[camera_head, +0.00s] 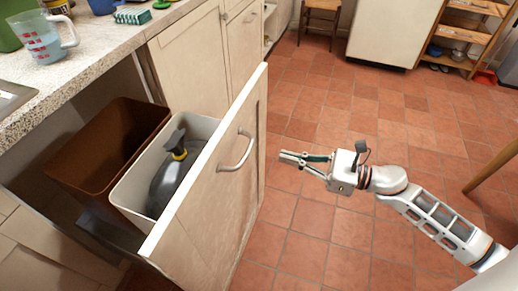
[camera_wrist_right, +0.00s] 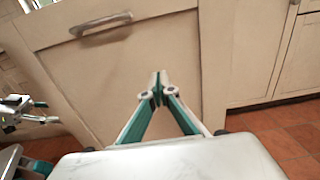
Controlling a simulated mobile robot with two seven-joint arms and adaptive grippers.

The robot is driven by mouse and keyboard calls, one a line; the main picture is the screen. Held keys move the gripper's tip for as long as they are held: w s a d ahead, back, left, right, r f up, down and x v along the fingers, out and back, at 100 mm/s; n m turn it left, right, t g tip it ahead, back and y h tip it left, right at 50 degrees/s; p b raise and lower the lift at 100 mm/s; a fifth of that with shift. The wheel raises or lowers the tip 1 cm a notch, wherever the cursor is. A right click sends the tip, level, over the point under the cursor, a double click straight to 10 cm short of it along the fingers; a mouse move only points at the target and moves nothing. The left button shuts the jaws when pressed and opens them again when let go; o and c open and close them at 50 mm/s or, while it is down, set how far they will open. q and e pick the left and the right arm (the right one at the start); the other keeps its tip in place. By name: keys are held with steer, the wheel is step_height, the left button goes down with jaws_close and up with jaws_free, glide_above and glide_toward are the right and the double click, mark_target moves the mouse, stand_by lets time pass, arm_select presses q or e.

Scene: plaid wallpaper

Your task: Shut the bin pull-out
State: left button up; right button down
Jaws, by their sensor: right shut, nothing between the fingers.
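The bin pull-out (camera_head: 222,190) stands open, its cream front panel out from the cabinet under the worktop. Its metal bar handle (camera_head: 238,152) also shows in the right wrist view (camera_wrist_right: 101,23). Behind the panel are a white bin (camera_head: 128,190) with a dark grey bottle-like object (camera_head: 172,180) in it, and a brown bin (camera_head: 105,150). My right gripper (camera_head: 283,156) is shut and empty, on the outer side of the panel, right of the handle. In the right wrist view its closed fingertips (camera_wrist_right: 158,76) point at the panel below the handle; whether they touch cannot be told. My left gripper is not in the head view.
Closed cabinet doors (camera_head: 190,60) stand beyond the pull-out. The tiled floor (camera_head: 330,110) is clear around my right arm. A wooden shelf (camera_head: 462,45) stands at the back right.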

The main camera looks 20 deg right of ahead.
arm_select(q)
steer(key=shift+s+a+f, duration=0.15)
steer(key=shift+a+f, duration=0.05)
arm_select(e)
steer(key=x, duration=0.8)
steer(key=shift+w+a, duration=0.1)
steer(key=shift+a, duration=0.1)
